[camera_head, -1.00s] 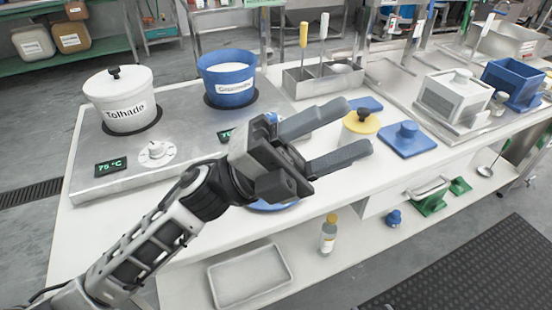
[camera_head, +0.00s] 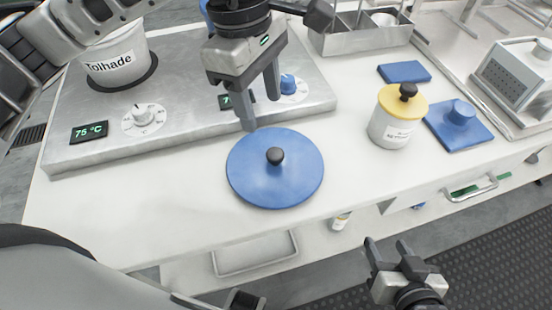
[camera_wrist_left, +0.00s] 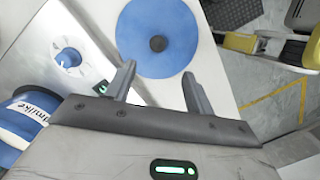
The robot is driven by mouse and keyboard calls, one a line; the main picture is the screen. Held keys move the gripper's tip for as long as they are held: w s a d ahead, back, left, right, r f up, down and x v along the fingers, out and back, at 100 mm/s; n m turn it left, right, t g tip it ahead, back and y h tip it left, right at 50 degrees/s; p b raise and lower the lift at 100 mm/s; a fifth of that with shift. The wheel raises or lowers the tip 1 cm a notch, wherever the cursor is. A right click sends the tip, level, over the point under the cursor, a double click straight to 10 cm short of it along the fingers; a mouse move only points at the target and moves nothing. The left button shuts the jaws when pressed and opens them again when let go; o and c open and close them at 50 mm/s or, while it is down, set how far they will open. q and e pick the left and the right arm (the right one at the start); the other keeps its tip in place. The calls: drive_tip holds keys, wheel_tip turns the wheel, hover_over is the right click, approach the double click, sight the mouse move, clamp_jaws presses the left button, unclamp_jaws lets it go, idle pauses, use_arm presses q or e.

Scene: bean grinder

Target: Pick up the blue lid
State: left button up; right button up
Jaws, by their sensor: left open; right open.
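The blue lid (camera_head: 255,188), a round disc with a black knob (camera_head: 275,156), lies flat on the white counter in front of the hotplate. It also shows in the left wrist view (camera_wrist_left: 180,30), beyond the fingertips. My left gripper (camera_head: 260,112) is open and empty, pointing down just behind the lid's far edge, apart from the knob. In the left wrist view its fingertips (camera_wrist_left: 159,72) are spread, with the knob ahead between their lines. My right gripper (camera_head: 387,243) is open and empty, low at the lower right in front of the counter.
A hotplate (camera_head: 190,105) with a white Tolhade pot (camera_head: 117,62) is at the left. A yellow-lidded jar (camera_head: 390,125), blue pieces (camera_head: 461,128) and a metal bin (camera_head: 365,38) stand to the right. The counter around the lid is clear.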

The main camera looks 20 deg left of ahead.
sight(275, 153)
use_arm(q)
drive_tip(key=f, duration=0.3)
drive_tip(key=d+f, duration=0.1)
drive_tip(key=f, duration=0.3)
drive_tip(key=d+f, duration=0.1)
drive_tip(key=f, duration=0.2)
drive_tip(key=shift+w+f+p, duration=0.1)
drive_tip(key=shift+f+p, duration=0.25)
drive_tip(key=shift+c, duration=0.3)
clamp_jaws()
drive_tip(key=shift+r, duration=0.1)
